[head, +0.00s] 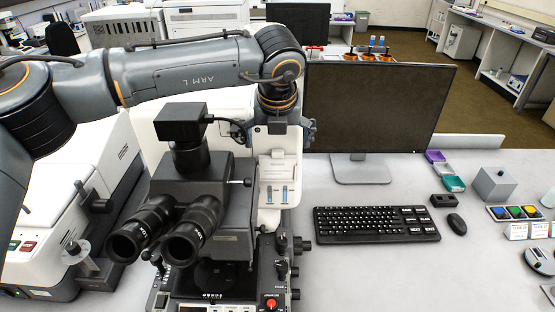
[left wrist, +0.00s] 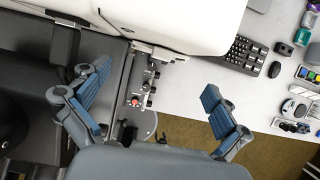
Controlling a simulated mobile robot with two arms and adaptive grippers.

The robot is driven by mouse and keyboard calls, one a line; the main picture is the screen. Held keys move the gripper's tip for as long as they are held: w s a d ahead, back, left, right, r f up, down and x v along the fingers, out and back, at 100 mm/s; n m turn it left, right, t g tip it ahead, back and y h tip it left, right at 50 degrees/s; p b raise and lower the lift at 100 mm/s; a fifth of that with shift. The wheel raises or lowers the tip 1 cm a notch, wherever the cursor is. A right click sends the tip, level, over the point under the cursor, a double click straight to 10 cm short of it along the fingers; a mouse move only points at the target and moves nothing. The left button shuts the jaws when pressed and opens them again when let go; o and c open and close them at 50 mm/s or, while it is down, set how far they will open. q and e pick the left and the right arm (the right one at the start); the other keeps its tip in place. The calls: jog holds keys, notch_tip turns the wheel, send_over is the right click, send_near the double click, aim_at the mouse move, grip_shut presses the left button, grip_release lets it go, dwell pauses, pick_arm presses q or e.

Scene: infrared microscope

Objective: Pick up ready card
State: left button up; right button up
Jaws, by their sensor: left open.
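Small white cards stand at the right of the bench in the head view, a left one (head: 515,231) and a right one (head: 540,230), in front of a tray with coloured pads. Their print is too small to read, so I cannot tell which is the ready card. My left gripper (head: 281,128) is above the microscope, left of the monitor and far from the cards. In the left wrist view my left gripper (left wrist: 157,84) has its blue-padded fingers spread wide, with nothing between them. My right gripper is not in view.
The microscope (head: 205,180) stands under my left arm. A monitor (head: 375,108), keyboard (head: 375,224) and mouse (head: 457,224) are to its right. A grey block (head: 493,185) and the coloured-pad tray (head: 514,213) are near the cards. The bench in front of the keyboard is clear.

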aim_at(278, 157)
pick_arm(q)
jog(key=shift+w+f+p, duration=0.15)
jog(key=shift+f+p, duration=0.3)
jog(key=shift+p, duration=0.55)
jog(key=p+x, duration=0.2)
jog(key=x, duration=0.1)
jog(key=shift+w+f, duration=0.1)
jog(key=shift+f, duration=0.05)
jog(key=shift+w+f, duration=0.15)
jog(key=shift+f, duration=0.15)
jog(key=shift+s, duration=0.2)
jog(key=c, duration=1.8)
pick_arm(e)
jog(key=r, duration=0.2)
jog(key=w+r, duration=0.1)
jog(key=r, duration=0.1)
